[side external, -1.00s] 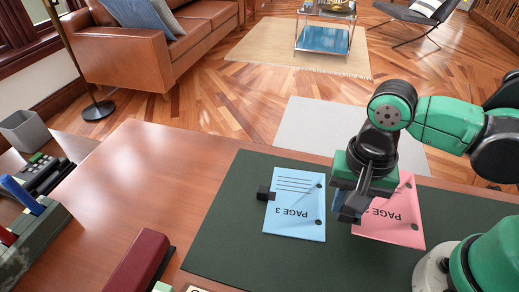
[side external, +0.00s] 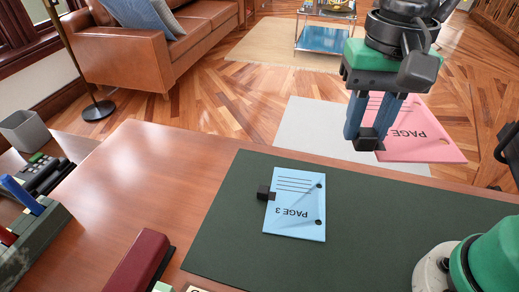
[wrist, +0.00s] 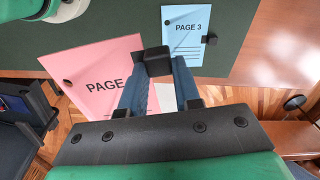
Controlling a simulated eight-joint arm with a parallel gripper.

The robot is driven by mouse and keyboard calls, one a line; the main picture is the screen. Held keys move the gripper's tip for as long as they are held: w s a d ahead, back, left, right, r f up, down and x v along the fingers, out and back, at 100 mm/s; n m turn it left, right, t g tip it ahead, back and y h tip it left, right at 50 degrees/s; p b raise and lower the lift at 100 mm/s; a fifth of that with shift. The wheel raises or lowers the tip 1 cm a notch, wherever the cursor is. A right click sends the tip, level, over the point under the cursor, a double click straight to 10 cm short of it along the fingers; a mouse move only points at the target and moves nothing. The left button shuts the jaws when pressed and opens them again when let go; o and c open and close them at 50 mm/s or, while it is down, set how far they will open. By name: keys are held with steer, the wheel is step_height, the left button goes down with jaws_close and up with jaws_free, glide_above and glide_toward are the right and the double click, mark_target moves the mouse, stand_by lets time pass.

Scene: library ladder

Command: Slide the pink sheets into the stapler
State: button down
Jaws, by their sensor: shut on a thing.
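The pink sheets (side external: 425,140), marked PAGE, are up in the air above the far edge of the dark desk mat. My gripper (side external: 367,138) is shut on the black block-like tab at the sheets' edge. In the wrist view the pink sheets (wrist: 100,80) spread to the left of my fingers, and the black tab (wrist: 154,61) sits between the fingertips. A dark red, long object (side external: 138,262), which looks like the stapler, lies at the front left of the desk, partly cut off by the frame. My gripper is far from it, to the right and behind.
Blue sheets (side external: 294,208) marked PAGE 3, with a black tab, lie on the green mat (side external: 225,245). A holder with pens (side external: 35,225) and a grey bin (side external: 24,130) stand at the left.

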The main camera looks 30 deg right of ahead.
mark_target(226, 219)
steer(key=w+a+f+n, duration=0.4)
steer(key=w+n, duration=0.3)
steer(key=n, duration=0.9)
steer(key=w+a+f+n, duration=0.5)
steer(key=w+n, duration=0.3)
steer(key=n, duration=0.9)
steer(key=shift+w+f, duration=0.15)
steer(key=shift+f, duration=0.2)
steer(key=shift+f, duration=2.55)
steer(key=shift+s+a+f, duration=0.2)
steer(key=shift+f, duration=0.55)
steer(key=shift+s+a+f, duration=0.2)
steer(key=shift+f, duration=0.6)
steer(key=shift+s+a+f, duration=0.2)
steer(key=shift+f, duration=0.55)
steer(key=shift+s+a, duration=2)
steer(key=shift+s, duration=0.05)
